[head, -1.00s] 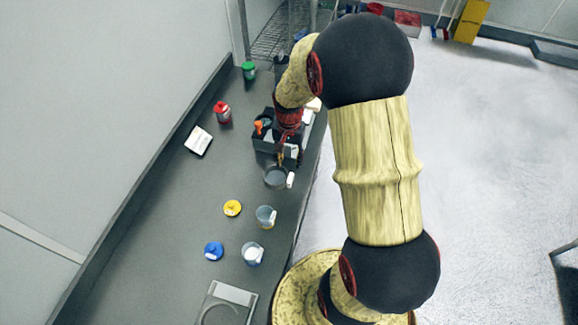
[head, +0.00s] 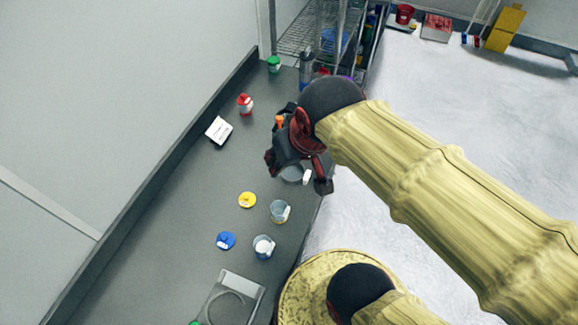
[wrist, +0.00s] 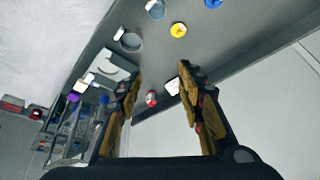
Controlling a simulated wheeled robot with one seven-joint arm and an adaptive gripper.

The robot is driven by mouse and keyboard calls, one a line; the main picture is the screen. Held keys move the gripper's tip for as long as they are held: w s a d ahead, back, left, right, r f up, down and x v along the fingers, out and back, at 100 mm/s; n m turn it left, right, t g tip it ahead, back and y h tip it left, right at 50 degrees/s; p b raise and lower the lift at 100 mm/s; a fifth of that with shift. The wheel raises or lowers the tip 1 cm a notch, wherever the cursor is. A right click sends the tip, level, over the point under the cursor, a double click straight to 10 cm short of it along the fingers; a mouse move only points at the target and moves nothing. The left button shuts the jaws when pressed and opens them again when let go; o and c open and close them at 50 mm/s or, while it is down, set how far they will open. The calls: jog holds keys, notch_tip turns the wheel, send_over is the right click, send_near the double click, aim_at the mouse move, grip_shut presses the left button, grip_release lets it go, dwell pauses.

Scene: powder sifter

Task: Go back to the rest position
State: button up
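My gripper (wrist: 160,70) is open in the wrist view, its two black-and-yellow fingers wide apart with nothing between them. In the head view, my gripper (head: 298,170) hangs above the bench's right side, over a small grey pan (head: 291,173) with a pale handle. My forearm reaches to it from the lower right. The wrist and fingers hide most of the dark device behind the pan; an orange part (head: 279,121) shows past them.
On the grey bench (head: 170,220) stand clear cups (head: 279,211), (head: 263,246), yellow (head: 247,200) and blue (head: 226,240) lids, a red-topped bottle (head: 245,104), a white box (head: 218,130), a green-topped bottle (head: 274,64) and a grey scale (head: 238,284). A wire rack (head: 300,35) stands behind.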

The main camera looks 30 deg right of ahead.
jog(key=s, duration=0.1)
jog(key=s+a+n, duration=0.1)
jog(key=shift+s+a+r+t, duration=0.1)
jog(key=shift+s+r+t, duration=0.2)
jog(key=shift+s+r, duration=0.1)
jog(key=shift+f, duration=0.1)
